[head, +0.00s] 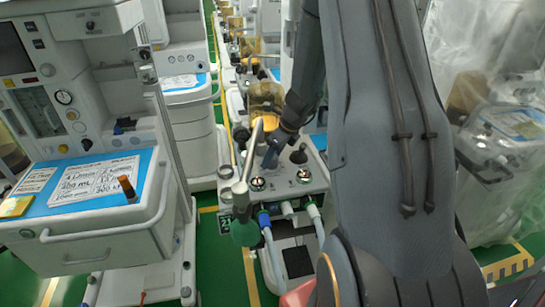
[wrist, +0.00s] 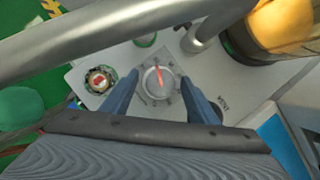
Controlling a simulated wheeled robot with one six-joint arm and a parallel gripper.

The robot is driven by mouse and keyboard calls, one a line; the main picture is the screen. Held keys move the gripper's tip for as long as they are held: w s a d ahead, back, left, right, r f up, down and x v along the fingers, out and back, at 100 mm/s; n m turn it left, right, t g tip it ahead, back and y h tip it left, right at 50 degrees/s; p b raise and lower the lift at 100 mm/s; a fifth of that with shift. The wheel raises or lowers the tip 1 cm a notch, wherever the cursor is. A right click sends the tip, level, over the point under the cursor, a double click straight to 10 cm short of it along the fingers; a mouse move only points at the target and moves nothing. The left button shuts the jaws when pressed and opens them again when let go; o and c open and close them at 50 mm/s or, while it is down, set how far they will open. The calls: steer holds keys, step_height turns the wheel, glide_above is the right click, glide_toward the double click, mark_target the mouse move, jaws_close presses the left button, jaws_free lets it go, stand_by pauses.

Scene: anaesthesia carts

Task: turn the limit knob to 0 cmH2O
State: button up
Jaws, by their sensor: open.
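A round grey knob with a red pointer line (wrist: 160,88) sits on the light panel in the wrist view and looks like the limit knob. Its pointer points up and slightly left in that picture; its scale is too small to read. My gripper (wrist: 158,77) is open, with one blue-grey finger on each side of the knob. I cannot tell whether the fingers touch it. In the head view my gripper (head: 270,155) is above the top of the middle machine (head: 312,187), and the knob is hidden there.
A dial with a red arrow (wrist: 99,80) lies left of the fingers. A thick grey bar (wrist: 110,35) crosses above, close to the camera. An amber canister (wrist: 280,27) stands at upper right. A cart with a blue top (head: 60,209) is at left; a plastic-covered one (head: 500,130) is at right.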

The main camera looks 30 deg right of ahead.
steer(key=shift+w+f, duration=0.1)
steer(key=shift+f, duration=0.15)
steer(key=c, duration=1)
steer(key=shift+c, duration=0.2)
